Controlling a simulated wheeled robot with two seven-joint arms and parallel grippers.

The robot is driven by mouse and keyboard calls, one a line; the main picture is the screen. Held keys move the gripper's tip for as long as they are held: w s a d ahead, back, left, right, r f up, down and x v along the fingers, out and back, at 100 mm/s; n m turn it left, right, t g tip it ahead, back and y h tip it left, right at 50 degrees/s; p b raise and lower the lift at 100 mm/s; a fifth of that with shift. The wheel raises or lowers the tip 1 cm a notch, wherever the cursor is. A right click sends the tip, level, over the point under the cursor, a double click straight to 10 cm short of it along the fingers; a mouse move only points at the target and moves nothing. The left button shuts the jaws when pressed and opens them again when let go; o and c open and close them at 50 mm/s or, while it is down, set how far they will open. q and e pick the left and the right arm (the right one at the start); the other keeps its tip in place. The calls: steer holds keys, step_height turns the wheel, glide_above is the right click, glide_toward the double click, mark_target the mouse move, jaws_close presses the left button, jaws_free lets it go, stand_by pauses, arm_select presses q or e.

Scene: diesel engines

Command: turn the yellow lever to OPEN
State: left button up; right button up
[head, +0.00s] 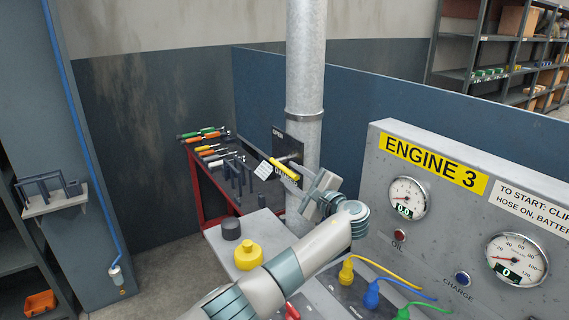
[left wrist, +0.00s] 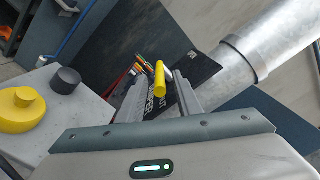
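The yellow lever (head: 284,169) sits on a dark plate (head: 293,147) fixed to the grey vertical pipe. The plate reads OPEN at its top, with partly hidden lettering lower down. The lever's bar slants from upper left to lower right in the head view. My left gripper (head: 318,190) is just right of and below the lever's lower end. In the left wrist view, the fingers of my left gripper (left wrist: 158,98) are apart, and the yellow lever (left wrist: 160,80) shows in the gap between them, near the tips. I cannot tell whether they touch it. My right gripper is out of view.
The grey pipe (head: 305,70) stands behind the lever. The ENGINE 3 panel (head: 445,215) with gauges is close on the right. A grey bench top with a yellow knob-shaped piece (head: 248,256) and a dark cylinder (head: 231,229) lies below. A red tool cart (head: 196,185) stands behind.

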mark_target(284, 167)
arm_select(q)
steer(key=shift+p+x, duration=0.6)
steer(key=shift+x, duration=1.7)
jaws_close()
